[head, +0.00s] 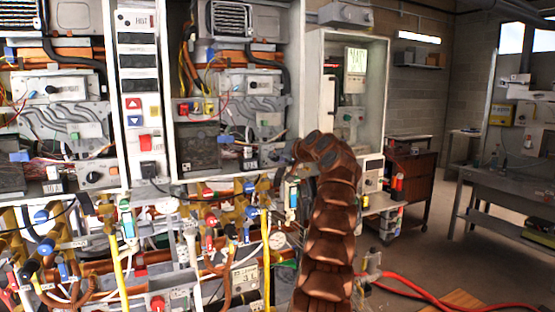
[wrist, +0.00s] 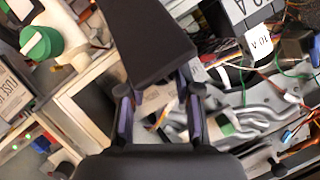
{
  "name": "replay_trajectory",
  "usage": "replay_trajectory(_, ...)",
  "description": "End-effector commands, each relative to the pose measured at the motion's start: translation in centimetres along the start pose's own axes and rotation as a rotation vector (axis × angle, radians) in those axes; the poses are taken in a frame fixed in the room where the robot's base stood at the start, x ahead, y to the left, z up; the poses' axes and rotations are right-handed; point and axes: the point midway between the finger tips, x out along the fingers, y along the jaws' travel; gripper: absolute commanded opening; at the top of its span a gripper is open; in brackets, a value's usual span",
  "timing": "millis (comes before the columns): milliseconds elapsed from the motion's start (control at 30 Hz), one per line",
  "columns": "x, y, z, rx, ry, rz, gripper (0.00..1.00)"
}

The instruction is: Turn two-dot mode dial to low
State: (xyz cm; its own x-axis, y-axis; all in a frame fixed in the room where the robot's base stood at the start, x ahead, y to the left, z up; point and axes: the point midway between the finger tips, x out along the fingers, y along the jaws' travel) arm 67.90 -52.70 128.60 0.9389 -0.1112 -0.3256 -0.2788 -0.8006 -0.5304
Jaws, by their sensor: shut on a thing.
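My gripper (wrist: 158,112) shows in the wrist view with its two purple-padded fingers on either side of a dark wedge-shaped piece, which looks like the mode dial (wrist: 150,45). It is shut on this piece; no dot marks or pointer show. In the head view my brown arm bends over toward the lower right corner of the right-hand heater, and the gripper is largely hidden there. A dark panel part (head: 250,154) with a white label sits just left of the arm's end. Another black dial (head: 95,178) is on the left heater's panel.
Pipes and valves (head: 210,225) crowd the space below the heaters. A green knob (wrist: 42,42) is at the left of the wrist view, with wires and grey tubing at right. A red hose (head: 430,298) lies on the floor; a workbench (head: 510,180) stands right.

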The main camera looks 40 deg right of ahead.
Motion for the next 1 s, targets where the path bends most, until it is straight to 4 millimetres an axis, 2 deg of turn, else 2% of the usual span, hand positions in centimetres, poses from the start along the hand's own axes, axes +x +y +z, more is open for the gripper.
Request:
replay_trajectory(33,0.27,-0.46,0.07,-0.041,0.003,0.01,0.0)
replay_trajectory(500,0.22,-0.79,0.01,-0.386,0.008,0.153,0.0)
replay_trajectory(1000,0.1,-0.99,-0.13,-0.532,0.01,0.213,0.0)
